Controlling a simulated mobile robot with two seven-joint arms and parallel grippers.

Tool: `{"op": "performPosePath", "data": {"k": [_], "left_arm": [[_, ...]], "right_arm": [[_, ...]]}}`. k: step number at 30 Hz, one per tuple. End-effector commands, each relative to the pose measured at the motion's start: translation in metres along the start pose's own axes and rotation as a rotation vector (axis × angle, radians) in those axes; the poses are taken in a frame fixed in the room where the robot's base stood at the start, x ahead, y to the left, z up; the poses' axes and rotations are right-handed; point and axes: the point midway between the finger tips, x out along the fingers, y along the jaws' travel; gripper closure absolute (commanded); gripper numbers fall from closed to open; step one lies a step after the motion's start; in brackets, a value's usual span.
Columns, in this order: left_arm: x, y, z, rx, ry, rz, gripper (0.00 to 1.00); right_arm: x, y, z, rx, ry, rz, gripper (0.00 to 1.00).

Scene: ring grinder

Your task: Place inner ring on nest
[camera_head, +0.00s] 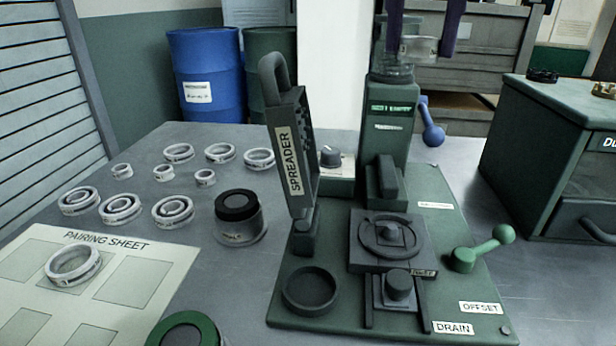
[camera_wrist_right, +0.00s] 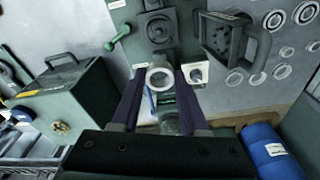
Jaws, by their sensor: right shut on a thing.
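My right gripper (camera_head: 423,40) is at the top of the head view, its two dark purple fingers shut on a pale metal ring (camera_head: 419,48). The ring is held in the air in front of the upper part of the green machine column. In the right wrist view the ring (camera_wrist_right: 160,77) sits between the fingertips (camera_wrist_right: 159,84). The likely nest, a dark square block with a round recess and a central post (camera_head: 408,250), is on the green base plate, well below the ring. No ring is visible on its post. My left gripper is not in view.
A raised hinged plate marked SPREADER (camera_head: 292,160) stands left of the column. A green-knobbed lever (camera_head: 480,252) is at the right. Several rings lie on the table (camera_head: 225,285), and one ring (camera_head: 73,264) is on the pairing sheet (camera_head: 165,245). A dark cup (camera_head: 310,290) is front left on the base.

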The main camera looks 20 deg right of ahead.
Motion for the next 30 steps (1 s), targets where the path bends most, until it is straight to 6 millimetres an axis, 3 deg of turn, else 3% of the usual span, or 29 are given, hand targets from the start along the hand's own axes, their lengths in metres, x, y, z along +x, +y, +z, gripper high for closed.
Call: {"op": "performPosePath", "data": {"k": [1, 8, 21, 30], "left_arm": [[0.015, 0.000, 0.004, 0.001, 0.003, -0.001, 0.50], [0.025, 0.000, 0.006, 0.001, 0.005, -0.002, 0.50], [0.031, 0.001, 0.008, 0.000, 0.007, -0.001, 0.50], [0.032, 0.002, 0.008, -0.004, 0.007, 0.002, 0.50]], "right_arm": [[0.013, 0.001, -0.003, 0.050, -0.001, 0.005, 1.00], [0.032, 0.003, -0.009, 0.149, -0.005, 0.020, 1.00], [0.148, 0.004, 0.006, 0.148, -0.007, 0.024, 1.00], [0.182, 0.004, 0.011, 0.146, -0.005, 0.020, 1.00]]}}
